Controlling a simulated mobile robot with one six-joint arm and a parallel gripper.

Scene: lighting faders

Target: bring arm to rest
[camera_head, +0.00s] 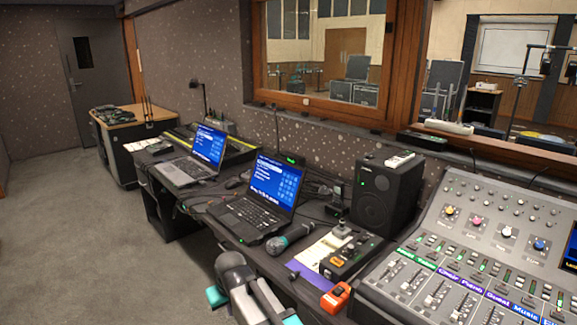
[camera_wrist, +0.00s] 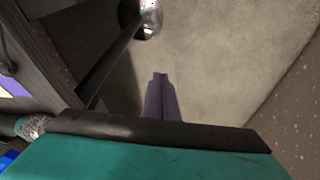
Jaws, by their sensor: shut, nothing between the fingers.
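My gripper (camera_wrist: 161,80) shows in the wrist view as two narrow purplish-grey fingers pressed together, with nothing between them. Beyond the fingertips is bare grey carpet, so they touch nothing that I can see. In the head view my grey and teal arm is folded at the bottom centre, in front of the desk edge; its fingers cannot be made out there. The mixing console (camera_head: 425,270) with its rows of faders and coloured label strips stands at the right, apart from my arm.
Near my arm on the desk lie a microphone (camera_head: 290,237), a small control box (camera_head: 352,257) and an orange device (camera_head: 335,297). Two open laptops (camera_head: 262,193) (camera_head: 198,150) and a black speaker (camera_head: 384,194) stand farther back. The carpet (camera_head: 105,215) at left is clear.

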